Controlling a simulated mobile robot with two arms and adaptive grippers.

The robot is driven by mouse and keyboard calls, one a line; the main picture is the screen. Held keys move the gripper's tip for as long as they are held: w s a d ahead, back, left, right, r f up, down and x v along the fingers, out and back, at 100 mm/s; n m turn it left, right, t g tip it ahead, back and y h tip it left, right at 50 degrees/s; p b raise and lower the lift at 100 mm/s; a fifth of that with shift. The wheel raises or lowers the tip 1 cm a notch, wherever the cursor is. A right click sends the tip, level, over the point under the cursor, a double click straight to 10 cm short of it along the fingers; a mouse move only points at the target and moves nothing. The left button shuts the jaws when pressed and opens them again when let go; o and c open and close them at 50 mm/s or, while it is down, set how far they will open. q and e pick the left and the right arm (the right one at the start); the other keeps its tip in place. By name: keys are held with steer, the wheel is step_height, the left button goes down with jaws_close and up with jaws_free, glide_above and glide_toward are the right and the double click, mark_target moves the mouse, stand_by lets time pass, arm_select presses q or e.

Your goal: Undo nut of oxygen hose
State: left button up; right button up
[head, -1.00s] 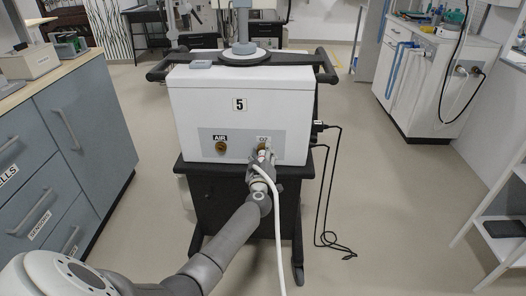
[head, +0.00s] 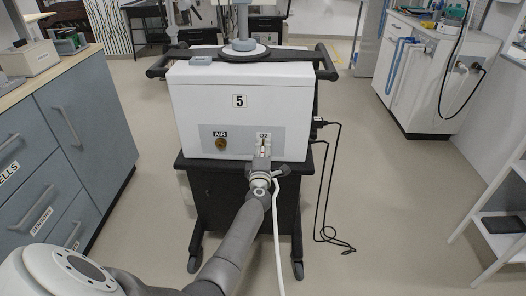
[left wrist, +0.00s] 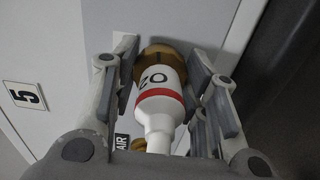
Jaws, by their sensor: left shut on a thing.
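The white ventilator (head: 205,100), marked 5, stands on a dark cart with its AIR and O2 panel facing me. My left gripper (head: 263,150) is at the O2 port. In the left wrist view, the gripper (left wrist: 165,72) has its fingers on both sides of the brass nut (left wrist: 158,48) and is shut on it. The white hose end (left wrist: 158,97), with a red band and O2 lettering, sits in front of the nut between the fingers. The white oxygen hose (head: 277,240) hangs down from the gripper. The port behind the nut is hidden. My right gripper is not in view.
A brass AIR fitting (head: 220,143) is left of the O2 port. Black cables (head: 325,190) hang at the cart's right side. A blue-grey drawer cabinet (head: 70,140) stands at left, and a white cabinet (head: 415,85) at back right. The floor right of the cart is mostly clear.

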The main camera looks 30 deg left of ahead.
arm_select(q)
steer(key=shift+f+n, duration=0.1)
steer(key=shift+n, duration=1.3)
steer(key=n+b, duration=0.1)
steer(key=n, duration=0.4)
steer(key=shift+n+b, duration=0.3)
steer(key=n, duration=0.4)
steer(key=shift+b, duration=0.35)
steer(key=shift+n, duration=1.4)
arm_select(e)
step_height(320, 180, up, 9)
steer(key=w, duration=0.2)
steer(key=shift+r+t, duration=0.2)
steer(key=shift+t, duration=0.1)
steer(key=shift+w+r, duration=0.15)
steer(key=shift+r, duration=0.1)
arm_select(q)
steer(key=o, duration=1)
steer(key=shift+o, duration=0.2)
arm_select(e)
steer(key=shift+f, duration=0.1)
